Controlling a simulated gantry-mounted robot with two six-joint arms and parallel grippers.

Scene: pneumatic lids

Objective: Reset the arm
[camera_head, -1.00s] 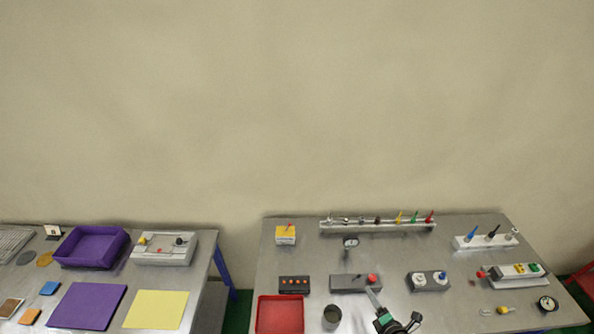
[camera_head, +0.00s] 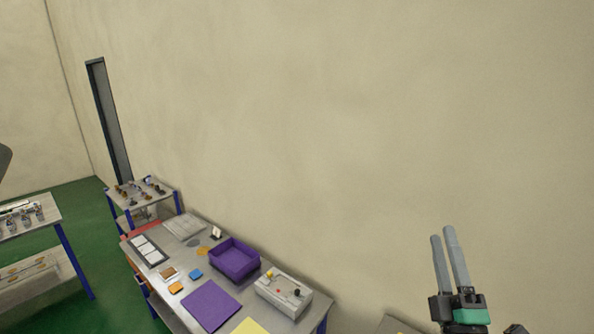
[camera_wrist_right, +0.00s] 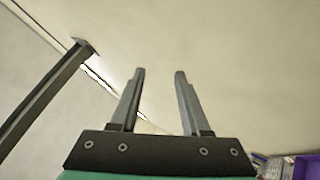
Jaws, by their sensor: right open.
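My right gripper (camera_head: 449,246) is raised in front of the bare wall at the lower right of the head view, its fingers pointing up. It is open and empty. In the right wrist view its two grey fingers (camera_wrist_right: 160,72) stand apart with only wall between them. My left gripper is not in view.
A table (camera_head: 180,318) at the lower middle holds a purple bin (camera_head: 234,260), a purple mat (camera_head: 211,305) and a grey box with knobs (camera_head: 283,294). Smaller tables stand at the left on green floor (camera_head: 85,225). A dark post (camera_head: 108,120) stands by the wall.

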